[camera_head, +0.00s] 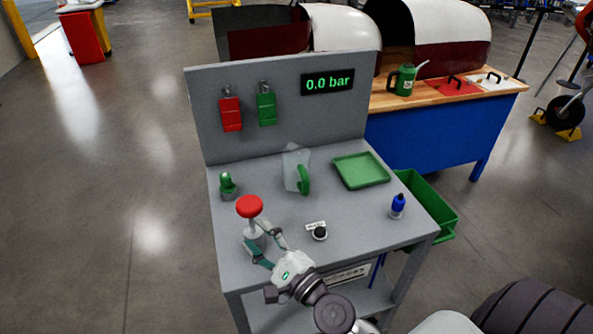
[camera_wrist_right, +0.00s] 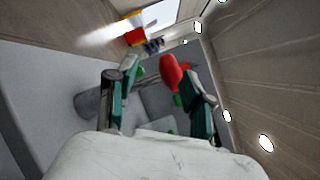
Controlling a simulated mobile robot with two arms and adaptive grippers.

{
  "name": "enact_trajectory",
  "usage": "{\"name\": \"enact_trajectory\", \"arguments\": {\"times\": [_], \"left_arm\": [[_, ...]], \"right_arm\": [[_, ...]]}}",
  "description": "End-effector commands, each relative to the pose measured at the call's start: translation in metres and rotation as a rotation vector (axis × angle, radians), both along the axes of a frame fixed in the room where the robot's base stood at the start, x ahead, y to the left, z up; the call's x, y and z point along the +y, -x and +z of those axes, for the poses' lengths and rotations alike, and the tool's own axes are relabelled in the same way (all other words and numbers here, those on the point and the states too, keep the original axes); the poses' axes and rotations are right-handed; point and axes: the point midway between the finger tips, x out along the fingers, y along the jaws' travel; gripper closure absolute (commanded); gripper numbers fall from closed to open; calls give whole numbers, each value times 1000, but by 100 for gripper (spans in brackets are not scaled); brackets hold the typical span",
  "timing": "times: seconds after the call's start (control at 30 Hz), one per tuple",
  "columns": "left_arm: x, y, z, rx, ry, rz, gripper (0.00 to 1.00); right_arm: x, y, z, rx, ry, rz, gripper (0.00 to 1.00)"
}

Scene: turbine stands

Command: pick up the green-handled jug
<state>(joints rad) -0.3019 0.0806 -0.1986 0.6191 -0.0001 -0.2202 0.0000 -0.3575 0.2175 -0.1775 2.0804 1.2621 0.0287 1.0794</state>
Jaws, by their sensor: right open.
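The green-handled jug (camera_head: 292,170) stands on the grey stand toward the back middle. Its body is clear and its green handle (camera_head: 304,181) faces the front right. My right gripper (camera_head: 255,236) is open near the front left of the stand, well in front of the jug. Its fingers are beside the grey post of a red mushroom-shaped knob (camera_head: 249,206); I cannot tell whether they touch it. In the right wrist view the red knob (camera_wrist_right: 171,72) shows between the open fingers (camera_wrist_right: 160,80). My left gripper is not in view.
A green tray (camera_head: 361,171) lies right of the jug. A green fitting (camera_head: 228,186) stands at left, a blue bottle (camera_head: 397,207) at right, and a black knob (camera_head: 319,233) in front. The back panel (camera_head: 290,115) rises behind. A green bin (camera_head: 430,205) is beside the stand.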

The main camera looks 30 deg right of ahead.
Motion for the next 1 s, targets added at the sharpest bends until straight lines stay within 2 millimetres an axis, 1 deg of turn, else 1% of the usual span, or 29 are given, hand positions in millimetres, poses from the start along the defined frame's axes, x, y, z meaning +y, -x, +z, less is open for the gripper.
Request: {"name": "enact_trajectory", "arguments": {"times": [0.03,0.07,0.1,0.2,0.3,0.4,0.47,0.57,0.7,0.8,0.9,1.0], "left_arm": [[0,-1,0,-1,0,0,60],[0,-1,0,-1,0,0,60],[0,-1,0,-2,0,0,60],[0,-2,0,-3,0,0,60],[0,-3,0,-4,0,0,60],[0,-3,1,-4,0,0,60],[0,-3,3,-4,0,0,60],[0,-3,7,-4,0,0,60],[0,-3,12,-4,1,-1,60],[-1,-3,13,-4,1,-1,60],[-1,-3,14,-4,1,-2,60],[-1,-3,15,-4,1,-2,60]], "right_arm": [[-26,-10,-3,10,-187,-92,48],[-42,-15,-6,16,-293,-147,48],[-61,-19,-12,22,-426,-218,48],[-102,-22,-30,29,-687,-371,48],[-128,-20,-46,28,-853,-482,48],[-142,-21,-56,26,-936,-541,48],[-148,-26,-57,23,-954,-555,48],[-156,-41,-56,21,-958,-560,48],[-168,-68,-56,23,-955,-557,48],[-175,-82,-57,23,-954,-557,48],[-179,-91,-58,24,-955,-557,48],[-181,-96,-57,24,-956,-556,48]]}}
